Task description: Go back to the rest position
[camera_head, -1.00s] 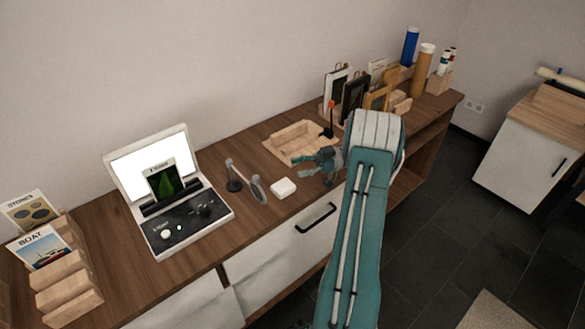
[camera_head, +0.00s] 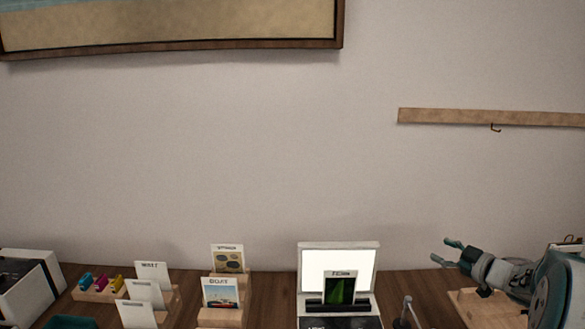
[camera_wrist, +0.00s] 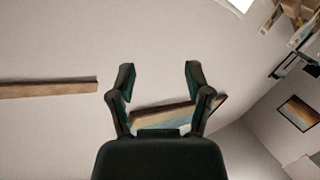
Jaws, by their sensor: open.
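My gripper (camera_head: 447,253) is at the right of the head view, raised above the wooden sideboard (camera_head: 270,287), with its teal fingers pointing left. The fingers are apart and nothing is between them. In the wrist view my gripper (camera_wrist: 158,80) is also open and empty. Beyond it are the pale wall and a framed picture (camera_wrist: 170,108) in blue and tan. The lower part of my arm is cut off by the frame edge in the head view.
A white light box (camera_head: 338,251) with a dark green card stands on the sideboard. Card holders with a boat card (camera_head: 220,292) and other cards stand to its left. A wooden rail (camera_head: 455,116) with a hook is on the wall above my arm. The wall's middle is bare.

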